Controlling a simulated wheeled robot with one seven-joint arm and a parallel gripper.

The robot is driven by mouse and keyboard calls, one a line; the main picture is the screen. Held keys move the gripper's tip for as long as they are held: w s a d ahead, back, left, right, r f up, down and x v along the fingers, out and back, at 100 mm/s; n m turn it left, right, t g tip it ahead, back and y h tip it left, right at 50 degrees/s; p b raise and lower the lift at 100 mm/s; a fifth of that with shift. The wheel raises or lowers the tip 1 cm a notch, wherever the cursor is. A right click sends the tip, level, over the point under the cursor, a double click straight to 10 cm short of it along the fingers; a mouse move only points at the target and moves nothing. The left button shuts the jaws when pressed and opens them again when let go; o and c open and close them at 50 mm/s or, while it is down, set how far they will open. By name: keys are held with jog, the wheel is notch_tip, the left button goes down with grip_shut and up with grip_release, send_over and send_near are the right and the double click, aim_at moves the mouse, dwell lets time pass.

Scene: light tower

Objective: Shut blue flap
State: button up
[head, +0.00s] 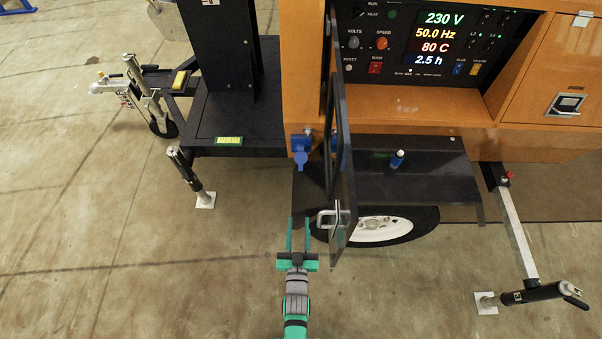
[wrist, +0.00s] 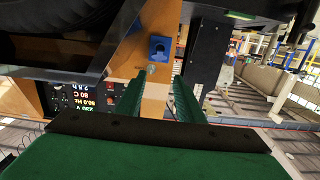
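The blue flap (head: 301,159) belongs to a blue socket housing on the orange corner post, left of the open door in the head view. It seems to stick out and down from the housing, but its exact angle is hard to tell. In the wrist view, which is turned over, the blue socket (wrist: 159,48) shows on the post beyond the fingertips. My gripper (head: 299,222) is below and in front of the flap, apart from it. Its two green fingers (wrist: 158,80) are spread with nothing between them.
A dark, open panel door (head: 343,190) with a metal handle stands just right of my gripper. The black fender (head: 430,178) carries a small blue-capped item (head: 397,158). A wheel sits below it. A support leg (head: 180,165) stands left. The floor at front left is clear.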

send_near(301, 169)
jog(key=shift+t, duration=0.3)
jog(key=w, duration=0.8)
jog(key=shift+w+a+f, duration=0.1)
jog(key=shift+w+f, duration=0.05)
jog(key=shift+f, duration=0.1)
jog(key=shift+c, duration=0.6)
grip_shut()
